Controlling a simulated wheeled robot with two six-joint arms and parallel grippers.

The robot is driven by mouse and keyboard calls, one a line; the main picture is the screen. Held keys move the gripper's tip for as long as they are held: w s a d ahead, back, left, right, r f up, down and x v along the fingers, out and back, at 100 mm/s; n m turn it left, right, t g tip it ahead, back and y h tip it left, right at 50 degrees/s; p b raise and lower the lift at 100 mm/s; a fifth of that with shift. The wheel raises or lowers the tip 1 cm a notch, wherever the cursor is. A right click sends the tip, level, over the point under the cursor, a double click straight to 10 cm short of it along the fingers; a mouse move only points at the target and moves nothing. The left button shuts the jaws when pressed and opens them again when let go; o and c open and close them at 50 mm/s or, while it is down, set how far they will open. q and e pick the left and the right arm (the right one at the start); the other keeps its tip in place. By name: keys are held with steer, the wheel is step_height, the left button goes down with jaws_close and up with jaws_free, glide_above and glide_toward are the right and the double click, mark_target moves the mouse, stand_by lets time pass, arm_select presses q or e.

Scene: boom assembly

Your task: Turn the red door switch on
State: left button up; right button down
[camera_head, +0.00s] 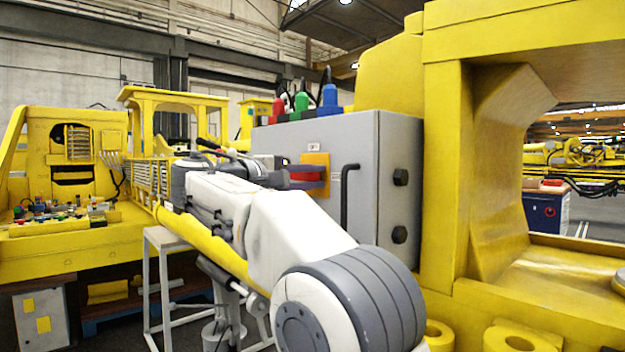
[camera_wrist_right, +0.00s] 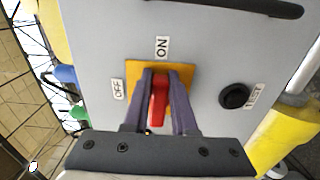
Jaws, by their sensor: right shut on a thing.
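The red door switch (camera_head: 306,174) sits on an orange-yellow plate (camera_head: 318,160) on the front of the grey cabinet. In the right wrist view the red handle (camera_wrist_right: 159,100) stands between the two fingers of my right gripper (camera_wrist_right: 166,105), which is shut on it. There the handle lies in line with the ON label (camera_wrist_right: 162,47) above the plate, and the OFF label (camera_wrist_right: 118,89) is to the plate's left. In the head view the right gripper (camera_head: 296,174) reaches the switch from the left, its fingers partly covering the handle. My left gripper is not in view.
A black door handle (camera_head: 345,210) is right of the switch. A black knob (camera_wrist_right: 234,96) marked TEST is on the same door. Green, red and blue connectors (camera_head: 329,97) stand on the cabinet top. Yellow machine structure (camera_head: 445,170) stands close on the right.

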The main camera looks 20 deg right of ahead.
steer(key=shift+f, duration=0.1)
steer(key=c, duration=0.7)
jaws_free()
steer(key=v, duration=1)
steer(key=shift+s+a, duration=0.1)
steer(key=shift+a, duration=0.15)
